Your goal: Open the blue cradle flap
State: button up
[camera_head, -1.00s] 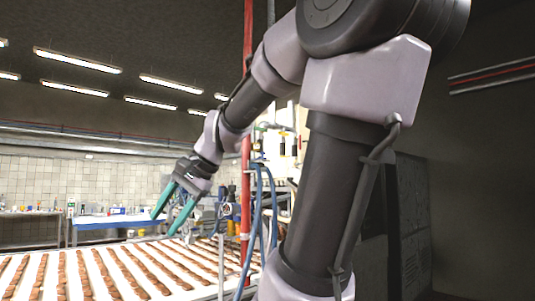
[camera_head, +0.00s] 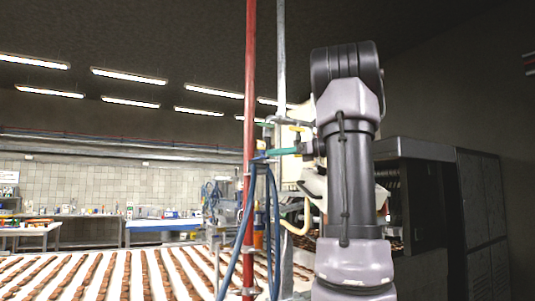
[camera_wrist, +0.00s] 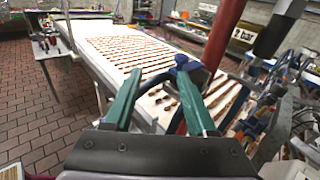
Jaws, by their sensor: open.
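My gripper (camera_head: 262,140) is open, with teal fingers pointing left toward the red vertical pipe (camera_head: 250,60) in the head view. In the wrist view my gripper (camera_wrist: 158,74) has its two fingers spread, with no object clearly held. A small blue part (camera_wrist: 186,63) shows by the right fingertip, close to the red pipe (camera_wrist: 221,35). It may be the cradle flap, but its shape is unclear; I cannot tell whether the finger touches it. In the head view a small blue part (camera_head: 260,158) sits by the pipe below the fingers.
Blue hoses (camera_head: 275,215) hang beside the red pipe, and a grey pipe (camera_head: 282,60) stands behind. A wide conveyor (camera_head: 110,275) with rows of brown pieces lies left. A dark cabinet (camera_head: 485,220) stands right. Brick floor (camera_wrist: 40,130) is free in the wrist view.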

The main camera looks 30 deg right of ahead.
jog(key=shift+m+t, duration=0.3)
jog(key=shift+m, duration=0.1)
jog(key=w+a, duration=0.1)
jog(key=w, duration=0.1)
jog(key=w+a+r, duration=0.1)
jog(key=w+a, duration=0.1)
jog(key=w, duration=0.1)
jog(key=w+a, duration=0.1)
jog(key=w, duration=0.2)
jog(key=shift+w+a+r, duration=0.2)
jog(key=shift+a, duration=0.2)
grip_shut()
dwell(0.9)
